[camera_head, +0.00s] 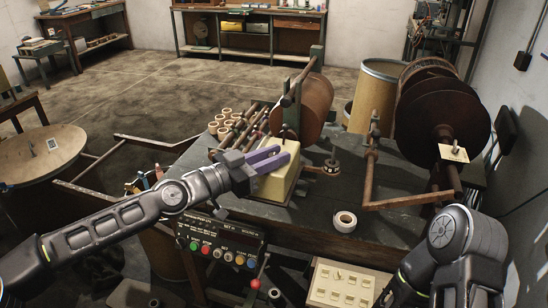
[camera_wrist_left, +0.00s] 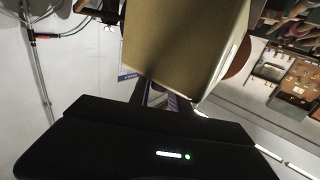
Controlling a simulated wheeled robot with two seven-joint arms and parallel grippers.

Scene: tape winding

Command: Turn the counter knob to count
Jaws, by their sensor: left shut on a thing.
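The cream counter box (camera_head: 277,186) stands on the dark workbench in the head view. In the left wrist view the box (camera_wrist_left: 185,40) fills the upper middle, very close to the fingers. My left gripper (camera_head: 284,153), with purple fingers, is at the upper part of the box. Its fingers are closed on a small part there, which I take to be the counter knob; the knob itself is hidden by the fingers. The purple fingers also show partly in the left wrist view (camera_wrist_left: 165,99). My right arm shows at the lower right of the head view, but its gripper is out of view.
The workbench (camera_head: 315,222) carries a tape roll (camera_head: 345,221), a large brown disc (camera_head: 314,107) behind the box and dark reels (camera_head: 455,125) at right. A button panel (camera_head: 219,246) is on the front. A switch board (camera_head: 342,287) is below. Bench space right of the box is partly clear.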

